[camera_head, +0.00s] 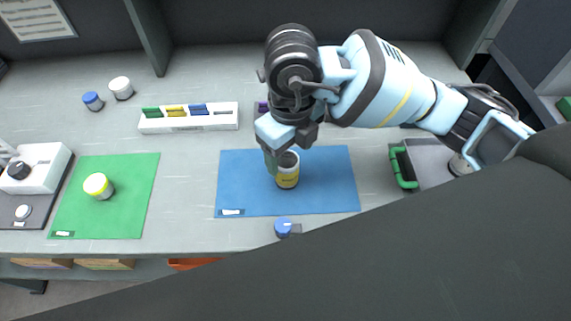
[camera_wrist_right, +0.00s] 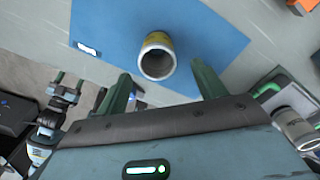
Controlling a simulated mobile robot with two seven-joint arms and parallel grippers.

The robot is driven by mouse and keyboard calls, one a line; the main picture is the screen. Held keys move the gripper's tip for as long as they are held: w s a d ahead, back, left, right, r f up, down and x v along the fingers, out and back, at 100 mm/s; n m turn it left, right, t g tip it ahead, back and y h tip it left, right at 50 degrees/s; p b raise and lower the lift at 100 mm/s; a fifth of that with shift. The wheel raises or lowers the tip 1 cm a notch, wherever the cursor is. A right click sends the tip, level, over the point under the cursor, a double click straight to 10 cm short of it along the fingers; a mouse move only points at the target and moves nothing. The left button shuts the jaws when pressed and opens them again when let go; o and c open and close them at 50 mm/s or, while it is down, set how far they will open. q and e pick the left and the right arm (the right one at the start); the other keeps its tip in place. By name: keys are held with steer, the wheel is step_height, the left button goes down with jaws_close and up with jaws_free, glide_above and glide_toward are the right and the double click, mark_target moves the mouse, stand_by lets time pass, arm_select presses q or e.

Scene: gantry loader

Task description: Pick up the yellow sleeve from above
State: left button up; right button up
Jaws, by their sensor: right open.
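The yellow sleeve (camera_head: 287,176) stands upright on the blue mat (camera_head: 331,180), a hollow grey-white tube with a yellow band. In the right wrist view the sleeve (camera_wrist_right: 157,55) shows its open end, beyond the fingertips. My right gripper (camera_wrist_right: 162,84) is open and empty, its two green fingers on either side of the line to the sleeve. In the head view it is at the sleeve's upper left, partly overlapping it; I cannot tell the exact gap. What appears to be my left gripper (camera_wrist_right: 68,88) is small at the left of the wrist view; its jaws are unclear.
A white rack (camera_head: 190,125) with coloured pieces lies behind. A grey bin with green handle (camera_head: 403,168) stands right of the blue mat. A blue knob (camera_head: 283,227) is at the front edge.

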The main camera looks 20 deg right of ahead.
mark_target(283, 165)
steer(key=shift+s+f, duration=0.1)
steer(key=shift+f, duration=0.35)
steer(key=shift+w+a+f, duration=0.1)
steer(key=shift+w+f, duration=0.05)
steer(key=shift+f, duration=1)
steer(key=shift+w+a+f, duration=0.1)
steer(key=shift+f, duration=1)
steer(key=shift+w+a+f, duration=0.1)
steer(key=shift+w+f, duration=0.05)
steer(key=shift+f, duration=1)
steer(key=c, duration=1.4)
steer(key=shift+r, duration=0.6)
steer(key=shift+s+a+r, duration=0.15)
steer(key=shift+a+r, duration=0.05)
steer(key=shift+r, duration=0.45)
steer(key=shift+s+a+r, duration=0.15)
steer(key=shift+a+r, duration=0.05)
steer(key=shift+r, duration=0.4)
steer(key=s+a, duration=0.3)
steer(key=s+a+r, duration=0.1)
steer(key=s+a, duration=0.2)
steer(key=a, duration=0.1)
steer(key=s+a, duration=0.3)
steer(key=a, duration=0.1)
steer(key=shift+s+a+r+b, duration=0.2)
steer(key=shift+s+b, duration=0.15)
